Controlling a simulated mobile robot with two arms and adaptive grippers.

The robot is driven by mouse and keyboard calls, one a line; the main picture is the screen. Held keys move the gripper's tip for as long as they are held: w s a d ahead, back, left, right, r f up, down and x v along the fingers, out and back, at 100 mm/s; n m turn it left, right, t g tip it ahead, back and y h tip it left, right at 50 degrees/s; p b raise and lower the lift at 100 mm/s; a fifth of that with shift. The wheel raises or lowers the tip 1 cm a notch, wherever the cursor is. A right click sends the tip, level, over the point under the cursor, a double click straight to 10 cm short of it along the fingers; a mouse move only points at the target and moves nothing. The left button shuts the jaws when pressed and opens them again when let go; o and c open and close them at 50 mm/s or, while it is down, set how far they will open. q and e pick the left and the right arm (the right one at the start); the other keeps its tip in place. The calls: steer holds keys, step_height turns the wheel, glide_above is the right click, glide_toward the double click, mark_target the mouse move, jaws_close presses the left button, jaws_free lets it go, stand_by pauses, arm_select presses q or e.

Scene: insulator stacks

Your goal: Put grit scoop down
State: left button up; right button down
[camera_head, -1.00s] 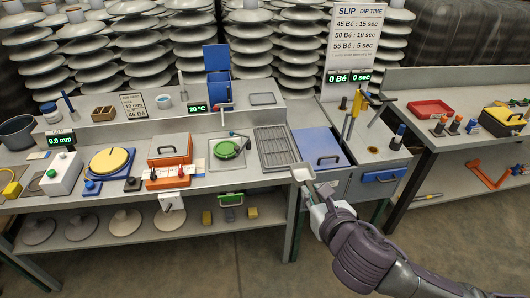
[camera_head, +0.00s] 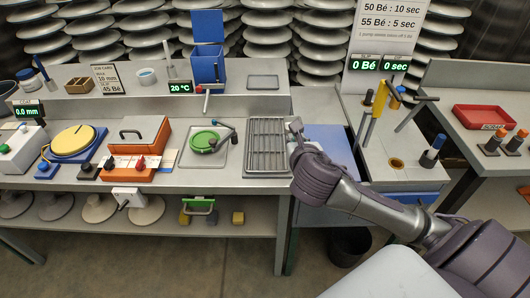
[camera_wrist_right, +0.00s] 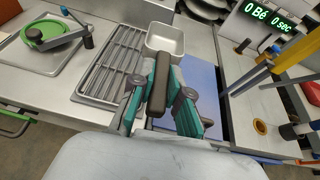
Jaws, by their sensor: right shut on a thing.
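The grit scoop shows in the right wrist view as a pale, square-mouthed pan (camera_wrist_right: 165,40) with a dark handle (camera_wrist_right: 158,88). My right gripper (camera_wrist_right: 160,92) is shut on that handle between its teal fingers. I cannot tell whether the scoop touches the bench. My left gripper is not in view.
A tray with a green round piece (camera_head: 205,141) and a dark-handled lever stands left of the rack. The upper shelf holds a blue box (camera_head: 207,68) and a shallow grey tray (camera_head: 263,83).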

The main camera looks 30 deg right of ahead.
steer(key=shift+w+d+f+m+h, duration=0.35)
steer(key=shift+w+f+h, duration=0.1)
steer(key=shift+f, duration=0.2)
steer(key=w+f, duration=0.1)
steer(key=w, duration=0.1)
glide_above(267, 157)
steer(key=f, duration=0.3)
steer(key=f+b, duration=0.1)
steer(key=f, duration=0.1)
steer(key=shift+s+d, duration=0.15)
steer(key=shift+s, duration=0.1)
steer(key=shift+w+f, duration=0.1)
steer(key=shift+w, duration=0.2)
step_height(267, 157, down, 4)
steer(key=shift+f, duration=0.1)
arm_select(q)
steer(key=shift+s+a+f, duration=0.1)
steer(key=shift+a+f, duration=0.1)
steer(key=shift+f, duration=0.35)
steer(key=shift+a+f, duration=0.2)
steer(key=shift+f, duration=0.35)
arm_select(e)
steer(key=c, duration=1.1)
jaws_free()
steer(key=shift+c, duration=0.2)
